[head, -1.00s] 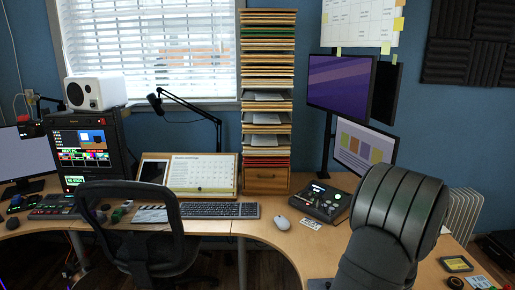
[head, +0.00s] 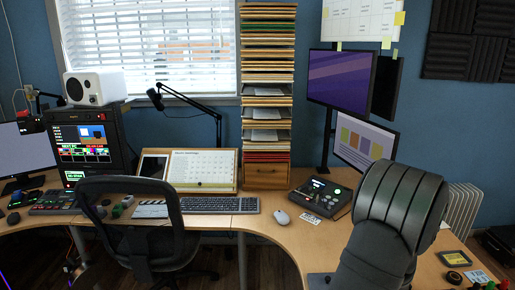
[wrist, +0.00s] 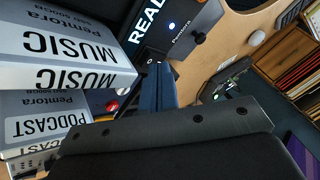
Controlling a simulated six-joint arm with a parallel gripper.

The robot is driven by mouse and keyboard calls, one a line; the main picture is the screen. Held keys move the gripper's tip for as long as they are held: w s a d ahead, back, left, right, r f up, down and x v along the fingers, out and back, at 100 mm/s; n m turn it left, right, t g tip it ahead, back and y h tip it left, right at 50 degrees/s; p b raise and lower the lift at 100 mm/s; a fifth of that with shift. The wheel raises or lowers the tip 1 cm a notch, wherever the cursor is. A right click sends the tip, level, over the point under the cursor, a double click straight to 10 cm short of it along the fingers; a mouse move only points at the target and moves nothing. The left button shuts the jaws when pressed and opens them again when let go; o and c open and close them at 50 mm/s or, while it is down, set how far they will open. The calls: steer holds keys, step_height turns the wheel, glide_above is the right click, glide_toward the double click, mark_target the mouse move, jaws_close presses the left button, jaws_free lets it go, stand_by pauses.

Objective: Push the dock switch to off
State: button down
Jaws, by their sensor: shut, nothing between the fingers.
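In the wrist view, a black Pemtora box (wrist: 184,32) has a lit blue spot and a small dark knob or lever near its edge. This may be the dock, but the switch's position cannot be read. My gripper (wrist: 158,70) shows as narrow dark-blue fingers, shut and empty, pointing toward the box. The fingertips appear close to the box; I cannot tell whether they touch it. In the head view my arm blocks part of the right side of the desk, and neither the gripper nor this box shows.
Boxes marked MUSIC (wrist: 72,45) and PODCAST (wrist: 45,122) crowd the left of the wrist view. A black console (head: 320,195) with green lights, a mouse (head: 282,217) and a folder stack (head: 267,95) stand left of my arm. Bare desk (head: 255,228) lies in front.

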steer(key=shift+f, duration=0.3)
stand_by(0.5)
steer(key=shift+r, duration=0.75)
steer(key=shift+r, duration=3)
steer(key=shift+f, duration=3.75)
steer(key=shift+r, duration=0.1)
